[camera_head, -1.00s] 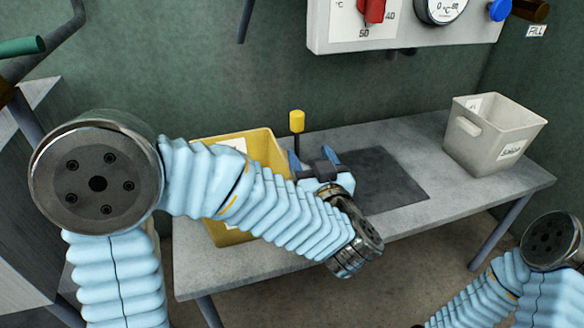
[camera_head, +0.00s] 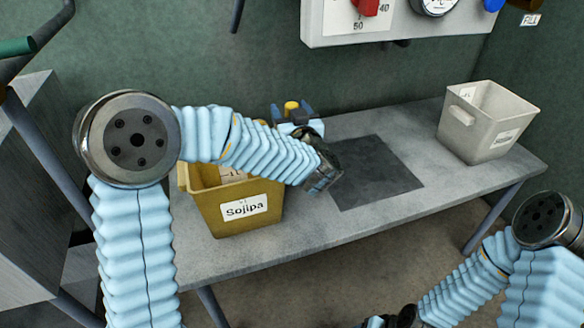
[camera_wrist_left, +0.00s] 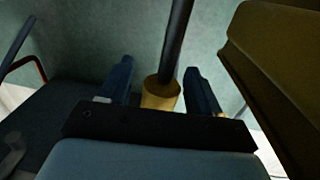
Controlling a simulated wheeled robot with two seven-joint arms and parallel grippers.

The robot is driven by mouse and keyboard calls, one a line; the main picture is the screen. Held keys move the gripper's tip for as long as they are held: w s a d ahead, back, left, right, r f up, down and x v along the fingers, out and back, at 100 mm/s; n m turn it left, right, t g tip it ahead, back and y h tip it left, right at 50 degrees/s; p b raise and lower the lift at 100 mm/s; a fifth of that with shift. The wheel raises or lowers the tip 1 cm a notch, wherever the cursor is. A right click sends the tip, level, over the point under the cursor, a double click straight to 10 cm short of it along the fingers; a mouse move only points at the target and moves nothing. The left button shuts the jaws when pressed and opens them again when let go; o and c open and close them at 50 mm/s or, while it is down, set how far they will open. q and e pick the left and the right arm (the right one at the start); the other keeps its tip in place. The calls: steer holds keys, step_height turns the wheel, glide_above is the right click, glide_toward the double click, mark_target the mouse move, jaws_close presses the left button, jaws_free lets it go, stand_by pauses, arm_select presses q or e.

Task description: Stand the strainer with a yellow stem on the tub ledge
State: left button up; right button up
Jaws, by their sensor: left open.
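The strainer's yellow stem end (camera_head: 291,107) shows just behind the yellow tub, between the fingers of my left gripper (camera_head: 292,114). In the left wrist view the yellow end (camera_wrist_left: 160,93) sits between the two open blue fingers (camera_wrist_left: 160,85), with a dark rod (camera_wrist_left: 178,40) running on from it. The fingers do not visibly close on it. The strainer's lower part is hidden in the head view. The yellow tub (camera_head: 207,209), labelled "Sojipa", stands on the grey table, partly behind my left arm. My right gripper (camera_head: 393,318) is cut off at the bottom edge, its fingers unclear.
The grey table (camera_head: 420,215) carries a dark flat square (camera_head: 375,172) and a pale tub (camera_head: 487,122) at the right. The table between these is clear. A control panel (camera_head: 350,25) hangs on the wall above. In the left wrist view the yellow tub (camera_wrist_left: 275,75) is close at the right.

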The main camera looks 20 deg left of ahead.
arm_select(q)
steer(key=shift+w, duration=0.15)
jaws_close()
steer(key=shift+r, duration=0.1)
stand_by(0.4)
